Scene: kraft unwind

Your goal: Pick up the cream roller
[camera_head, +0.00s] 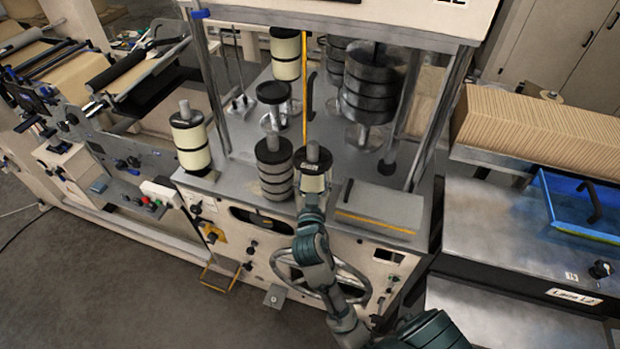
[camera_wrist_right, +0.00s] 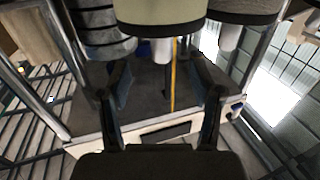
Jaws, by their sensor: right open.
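A cream roller (camera_head: 313,182) with dark end bands and a grey top shaft stands upright at the front edge of the machine deck in the head view. My right gripper (camera_head: 312,203) is right in front of it and overlaps its lower part. In the right wrist view a cream roller (camera_wrist_right: 160,12) with a dark band shows at the top, beyond the fingertips. The right gripper (camera_wrist_right: 162,72) is open there, with nothing between its fingers. I cannot tell whether it touches the roller. Other cream rollers stand at the deck's left (camera_head: 191,143) and back (camera_head: 285,58). My left gripper is out of view.
A grey banded roller stack (camera_head: 276,178) stands close to the left of the front roller. A flat grey box (camera_head: 379,205) lies close to its right. A yellow upright rod (camera_head: 304,95) and dark stacked discs (camera_head: 369,90) are behind. A handwheel (camera_head: 345,285) is below the deck edge.

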